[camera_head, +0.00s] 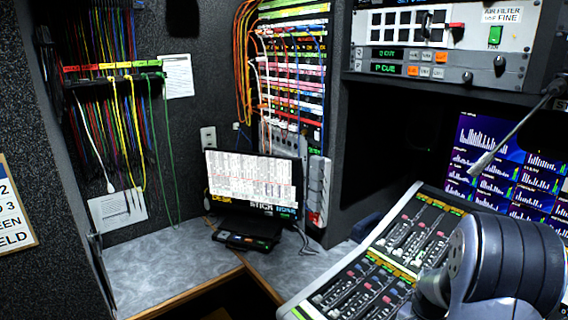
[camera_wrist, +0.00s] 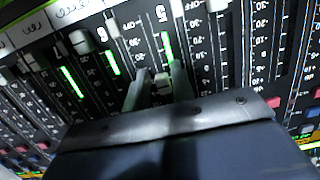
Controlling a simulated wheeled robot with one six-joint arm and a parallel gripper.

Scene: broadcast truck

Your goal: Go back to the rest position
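My gripper (camera_wrist: 158,84) shows in the wrist view, low over a black mixing desk (camera_wrist: 290,60). Its two grey fingers stand apart, with a gap between the tips. A small pale fader cap (camera_wrist: 162,82) shows in that gap; I cannot tell whether the fingers touch it. In the camera_head view my arm covers the lower right corner, over the mixing desk (camera_head: 375,285), and my gripper is out of sight there.
Around my gripper are several fader caps (camera_wrist: 80,40) and green lights. A monitor (camera_head: 252,180) stands on the grey counter (camera_head: 165,265). A gooseneck microphone (camera_head: 510,130) reaches over the desk before a blue screen (camera_head: 500,165). Cables (camera_head: 125,130) hang at the left wall.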

